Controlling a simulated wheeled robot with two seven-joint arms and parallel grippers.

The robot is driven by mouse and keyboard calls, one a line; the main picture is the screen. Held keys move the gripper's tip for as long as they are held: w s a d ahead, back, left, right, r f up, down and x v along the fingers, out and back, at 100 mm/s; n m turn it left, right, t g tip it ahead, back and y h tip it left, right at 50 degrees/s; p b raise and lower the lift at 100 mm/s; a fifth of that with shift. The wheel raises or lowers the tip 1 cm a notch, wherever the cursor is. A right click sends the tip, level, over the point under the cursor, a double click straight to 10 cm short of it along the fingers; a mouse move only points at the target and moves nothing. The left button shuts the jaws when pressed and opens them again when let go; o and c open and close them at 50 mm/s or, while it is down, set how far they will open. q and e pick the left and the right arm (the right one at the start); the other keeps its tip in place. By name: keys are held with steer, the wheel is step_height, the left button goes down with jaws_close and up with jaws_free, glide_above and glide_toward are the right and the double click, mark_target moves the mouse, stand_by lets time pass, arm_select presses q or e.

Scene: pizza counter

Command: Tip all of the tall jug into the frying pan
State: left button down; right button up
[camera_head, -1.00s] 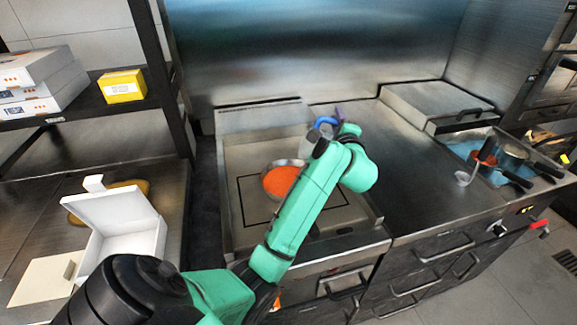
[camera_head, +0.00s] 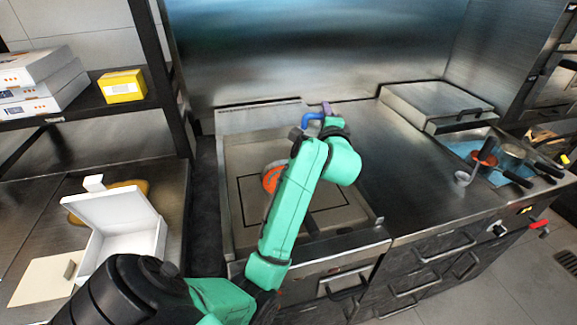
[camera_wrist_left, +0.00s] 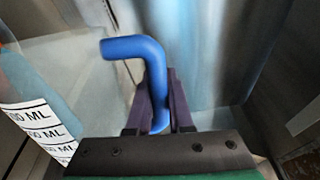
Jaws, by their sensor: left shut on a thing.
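The frying pan (camera_head: 270,177) lies on the square cooking surface, and orange-red contents show in it. My arm covers most of it in the head view. My left gripper (camera_head: 326,110) is beyond and to the right of the pan, with its purple fingers shut on the blue handle (camera_head: 311,118) of the tall jug. In the left wrist view the fingers (camera_wrist_left: 158,115) close around this bent blue handle (camera_wrist_left: 135,47). The jug's clear side with black-on-white ML markings (camera_wrist_left: 35,125) shows at the left there. My right gripper is not in view.
A steel back wall (camera_head: 320,50) stands close behind the cooking surface (camera_head: 340,215). Steel counter (camera_head: 420,170) is free to the right, before a sunken bay with a ladle (camera_head: 466,178) and pots. An open white box (camera_head: 135,240) stands at the left.

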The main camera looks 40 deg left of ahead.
arm_select(q)
steer(key=shift+s+a+r+n, duration=0.3)
steer(key=shift+a+n, duration=0.05)
steer(key=shift+n, duration=0.05)
steer(key=shift+s+a+r+n, duration=0.45)
steer(key=shift+s+a+n, duration=0.2)
steer(key=shift+a+n, duration=0.2)
steer(key=w+d+m, duration=0.1)
steer(key=d+f+m, duration=0.1)
steer(key=shift+w+d+f+m, duration=0.2)
steer(key=shift+w+m, duration=0.15)
steer(key=shift+w, duration=0.05)
steer(key=shift+w+d+f, duration=0.15)
steer(key=shift+w, duration=0.1)
steer(key=w+d+f+m, duration=0.2)
steer(key=d+m, duration=0.1)
steer(key=shift+w+d+f, duration=0.15)
steer(key=shift+w, duration=0.2)
steer(key=w+d+f+m, duration=0.6)
steer(key=f+m, duration=0.4)
steer(key=m, duration=0.3)
steer(key=shift+d+f+m, duration=0.15)
steer(key=shift+d+m, duration=0.15)
steer(key=shift+d, duration=0.25)
